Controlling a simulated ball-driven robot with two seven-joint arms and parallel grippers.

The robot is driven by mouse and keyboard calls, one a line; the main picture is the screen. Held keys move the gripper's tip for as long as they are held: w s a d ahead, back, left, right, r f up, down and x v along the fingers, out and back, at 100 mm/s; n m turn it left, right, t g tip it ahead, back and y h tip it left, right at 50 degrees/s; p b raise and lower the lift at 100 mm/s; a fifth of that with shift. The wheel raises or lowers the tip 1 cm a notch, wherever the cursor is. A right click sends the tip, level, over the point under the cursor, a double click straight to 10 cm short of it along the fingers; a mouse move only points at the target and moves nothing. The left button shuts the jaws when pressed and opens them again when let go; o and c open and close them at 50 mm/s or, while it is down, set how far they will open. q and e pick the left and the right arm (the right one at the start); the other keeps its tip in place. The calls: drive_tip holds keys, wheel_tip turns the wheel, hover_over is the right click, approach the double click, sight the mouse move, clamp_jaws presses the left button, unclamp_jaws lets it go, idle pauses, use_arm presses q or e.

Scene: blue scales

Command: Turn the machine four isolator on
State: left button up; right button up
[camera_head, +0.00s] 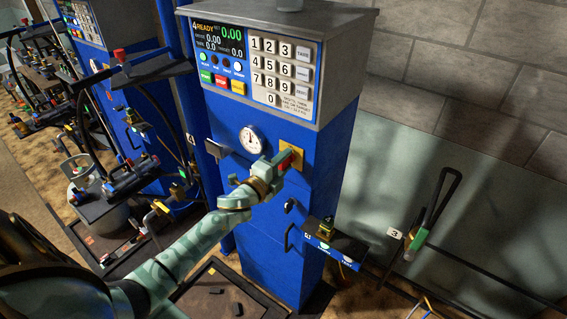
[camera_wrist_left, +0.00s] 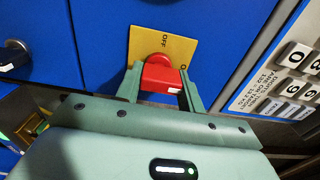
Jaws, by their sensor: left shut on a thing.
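The machine four cabinet (camera_head: 262,222) is blue, and its display (camera_head: 219,42) reads "4 READY". Its isolator is a red knob (camera_wrist_left: 161,72) on a yellow plate (camera_wrist_left: 176,45). In the wrist view, "OFF" shows on the plate above the knob; another marking at the right is partly cut off. The plate also shows in the head view (camera_head: 299,147). My left gripper (camera_wrist_left: 162,84) is shut on the red knob, one finger on each side. In the head view my left gripper (camera_head: 286,161) covers much of the knob. My right gripper is out of view.
A round gauge (camera_head: 250,139) sits left of the isolator. A keypad (camera_head: 282,70) is above it. A small shelf (camera_head: 335,243) with lit buttons juts out at lower right. Another blue machine with hoses (camera_head: 125,175) stands at left. A hose bracket marked 3 (camera_head: 394,234) is at right.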

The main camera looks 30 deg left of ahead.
use_arm(q)
drive_tip(key=o, duration=1)
drive_tip(key=s+a+b, duration=0.1)
drive_tip(key=s, duration=1.5)
drive_tip(key=shift+s, duration=0.15)
drive_tip(key=shift+a, duration=0.1)
